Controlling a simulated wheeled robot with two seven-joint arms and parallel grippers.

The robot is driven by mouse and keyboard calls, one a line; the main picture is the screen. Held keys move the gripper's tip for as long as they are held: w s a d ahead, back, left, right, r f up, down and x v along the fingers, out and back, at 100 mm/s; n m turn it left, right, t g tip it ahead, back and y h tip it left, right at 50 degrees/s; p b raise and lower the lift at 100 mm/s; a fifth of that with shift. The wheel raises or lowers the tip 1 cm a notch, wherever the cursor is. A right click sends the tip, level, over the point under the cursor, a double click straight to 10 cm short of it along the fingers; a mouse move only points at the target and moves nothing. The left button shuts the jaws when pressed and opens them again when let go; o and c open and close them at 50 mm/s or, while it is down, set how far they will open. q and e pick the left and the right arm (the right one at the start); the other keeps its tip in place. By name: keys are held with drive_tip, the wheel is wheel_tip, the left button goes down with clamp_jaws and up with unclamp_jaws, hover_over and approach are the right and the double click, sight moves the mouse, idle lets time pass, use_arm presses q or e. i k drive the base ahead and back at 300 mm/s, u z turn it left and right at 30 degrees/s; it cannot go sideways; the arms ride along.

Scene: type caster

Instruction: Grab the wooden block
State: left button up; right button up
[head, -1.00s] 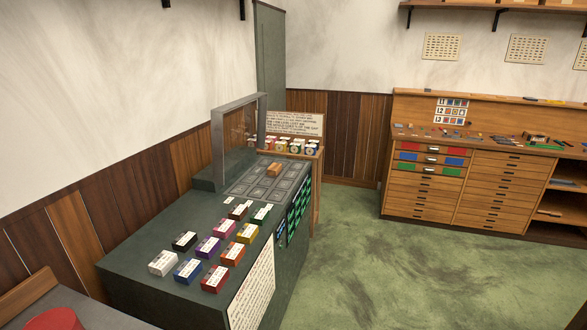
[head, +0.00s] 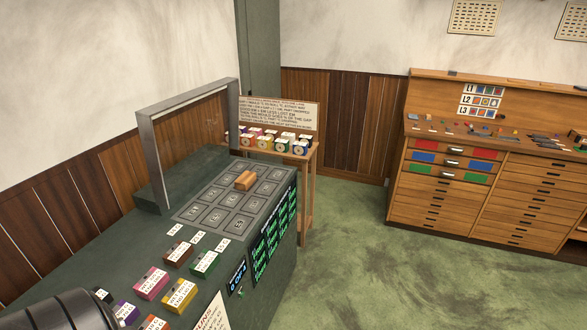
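A plain orange-brown wooden block (head: 245,180) lies on the grey grid of square plates (head: 222,213) set into the top of the dark green machine. It sits toward the far part of the grid, with clear space around it. Neither gripper shows in the head view. A dark grey rounded part of my arm covers the lower left corner, with no fingers in sight.
Labelled coloured blocks, such as a pink one (head: 151,283) and a yellow one (head: 180,295), stand nearer on the machine top. A grey upright frame (head: 154,158) rises behind the grid. A drawer cabinet (head: 440,200) stands right; green floor (head: 350,280) is open between.

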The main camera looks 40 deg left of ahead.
sight(247, 179)
drive_tip(key=u, duration=0.35)
drive_tip(key=i, duration=1.6)
drive_tip(key=u, duration=0.85)
